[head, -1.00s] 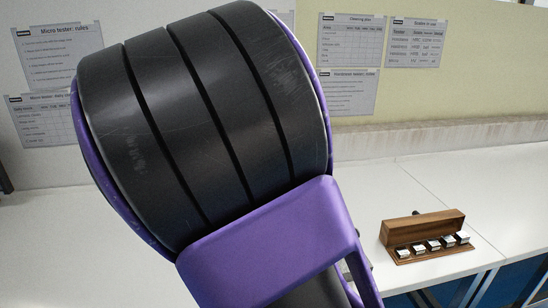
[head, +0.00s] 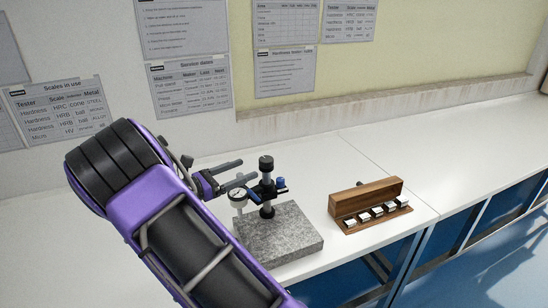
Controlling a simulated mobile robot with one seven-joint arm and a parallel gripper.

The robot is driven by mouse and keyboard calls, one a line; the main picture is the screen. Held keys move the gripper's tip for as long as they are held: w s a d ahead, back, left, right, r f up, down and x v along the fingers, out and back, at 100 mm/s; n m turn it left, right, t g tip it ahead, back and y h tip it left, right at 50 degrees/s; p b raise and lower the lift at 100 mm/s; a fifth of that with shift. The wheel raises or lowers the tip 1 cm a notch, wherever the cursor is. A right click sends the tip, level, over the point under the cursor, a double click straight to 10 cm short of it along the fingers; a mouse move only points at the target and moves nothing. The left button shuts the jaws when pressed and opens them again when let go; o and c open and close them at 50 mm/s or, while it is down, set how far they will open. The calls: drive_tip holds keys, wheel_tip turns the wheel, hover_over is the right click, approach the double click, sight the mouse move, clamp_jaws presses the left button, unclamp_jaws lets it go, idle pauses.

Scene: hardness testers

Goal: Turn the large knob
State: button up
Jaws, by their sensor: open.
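A dial gauge stand with a grey granite base (head: 285,236) stands on the white bench in the head view. Its dark column carries a round dial gauge (head: 238,196) on the left. A black cylindrical cap (head: 265,163) tops the column, and a blue knob (head: 280,183) sticks out to the right below it. I cannot tell which of these is the large knob. My gripper (head: 250,169) is open and empty, its two grey fingers pointing right towards the column's upper part. It appears just left of the column; exact depth and contact are unclear. My purple and black arm hides the bench at left.
A wooden box (head: 366,198) with several small metal blocks stands right of the granite base. The white bench top (head: 400,158) is clear behind it and to the right. The wall with paper charts (head: 190,87) rises behind the bench. The bench's front edge is near the box.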

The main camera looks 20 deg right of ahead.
sight(272, 158)
drive_tip(key=x, duration=1.1)
drive_tip(key=shift+d, duration=0.15)
clamp_jaws()
